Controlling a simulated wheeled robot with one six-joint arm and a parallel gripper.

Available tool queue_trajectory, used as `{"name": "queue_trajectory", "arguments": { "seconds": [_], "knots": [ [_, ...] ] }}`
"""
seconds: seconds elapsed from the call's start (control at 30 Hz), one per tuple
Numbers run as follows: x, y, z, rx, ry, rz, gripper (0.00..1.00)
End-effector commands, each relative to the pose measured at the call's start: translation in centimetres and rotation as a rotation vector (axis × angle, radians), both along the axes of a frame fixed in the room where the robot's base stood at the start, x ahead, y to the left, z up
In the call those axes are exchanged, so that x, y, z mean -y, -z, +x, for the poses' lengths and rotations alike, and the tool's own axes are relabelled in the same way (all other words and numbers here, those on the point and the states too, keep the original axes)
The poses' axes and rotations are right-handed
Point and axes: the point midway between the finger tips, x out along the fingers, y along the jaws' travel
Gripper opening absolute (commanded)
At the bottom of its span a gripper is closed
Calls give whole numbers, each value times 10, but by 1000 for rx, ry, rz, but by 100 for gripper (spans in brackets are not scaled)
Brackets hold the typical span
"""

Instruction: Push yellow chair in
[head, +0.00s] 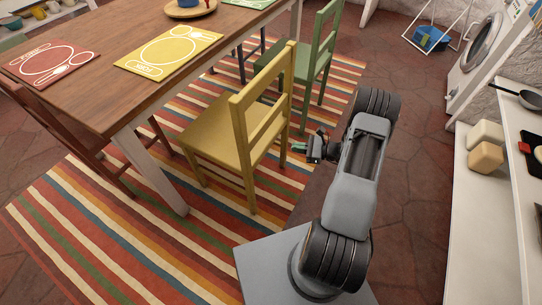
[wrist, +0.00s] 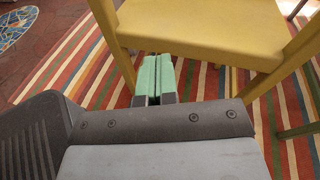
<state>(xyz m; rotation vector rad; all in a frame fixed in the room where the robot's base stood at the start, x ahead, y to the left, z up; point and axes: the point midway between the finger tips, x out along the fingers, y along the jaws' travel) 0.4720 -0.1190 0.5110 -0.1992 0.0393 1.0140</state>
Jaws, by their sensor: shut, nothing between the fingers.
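The yellow chair (head: 219,137) stands upright on the striped rug, its seat partly toward the wooden table (head: 107,95) and its backrest on the side of my arm. My gripper (head: 298,147) is just right of the chair's backrest in the head view, apart from it as far as I can tell. In the wrist view the yellow chair (wrist: 205,30) fills the top, with its seat edge and legs showing. The green fingertips of my gripper (wrist: 155,78) are together, with nothing between them, below the seat edge.
A green chair (head: 325,55) stands beyond the yellow one, and a red chair (head: 75,140) is at the table's near left. The striped rug (head: 120,225) lies under the table. A white shelf (head: 485,215) with pans runs along the right, with bare tile floor (head: 415,150) between.

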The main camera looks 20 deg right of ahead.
Motion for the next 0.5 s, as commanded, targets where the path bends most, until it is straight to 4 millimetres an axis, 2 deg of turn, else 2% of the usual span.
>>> {"name": "queue_trajectory", "arguments": {
  "seconds": [0.03,0.1,0.2,0.37,0.5],
  "knots": [
    [10,33,-2,-14,61,47,0],
    [21,56,-2,-22,133,99,0],
    [32,79,-5,-29,208,150,0],
    [37,96,-3,-34,265,187,0],
    [24,97,11,-34,272,193,0]
  ]
}}
